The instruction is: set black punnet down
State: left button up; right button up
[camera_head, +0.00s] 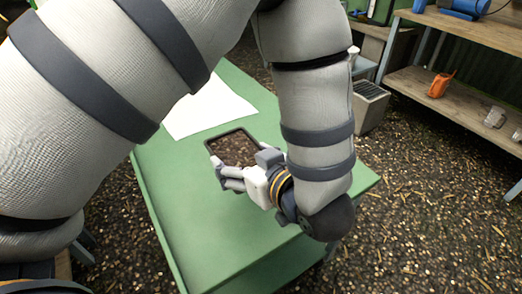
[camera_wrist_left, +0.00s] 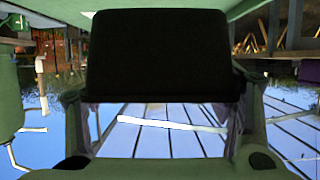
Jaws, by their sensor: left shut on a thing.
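The black punnet (camera_head: 243,129) is in the head view, over the green table near the white sheet. Its rim is dark, and a brown speckled surface shows inside it. In the left wrist view the punnet (camera_wrist_left: 160,55) fills the upper middle as a dark block between my left gripper's fingers (camera_wrist_left: 160,105). I cannot tell whether its underside touches the table. My right gripper is not in view.
The green table (camera_head: 215,230) has bare room in front of the punnet. A white sheet (camera_head: 210,106) lies at its back left. A wooden shelf (camera_head: 440,95) at the right holds an orange item (camera_head: 440,84). A grey box (camera_head: 370,105) stands behind the table on dark gravel.

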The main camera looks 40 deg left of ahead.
pick_arm(q)
jog(key=w+f, duration=0.2)
jog(key=w+f+b, duration=0.1)
jog(key=w+f, duration=0.2)
jog(key=w+f+b, duration=0.1)
jog(key=w+f, duration=0.1)
jog(key=w, duration=0.1)
jog(key=shift+a+f, duration=0.25)
jog(key=f, duration=0.2)
jog(key=f+b, duration=0.1)
jog(key=shift+w+f, duration=0.25)
jog(key=shift+r, duration=0.15)
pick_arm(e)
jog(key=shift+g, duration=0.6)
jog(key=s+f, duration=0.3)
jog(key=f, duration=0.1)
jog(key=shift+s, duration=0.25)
pick_arm(q)
jog(key=o, duration=1.3)
jog(key=shift+f, duration=0.2)
jog(key=shift+o, duration=0.2)
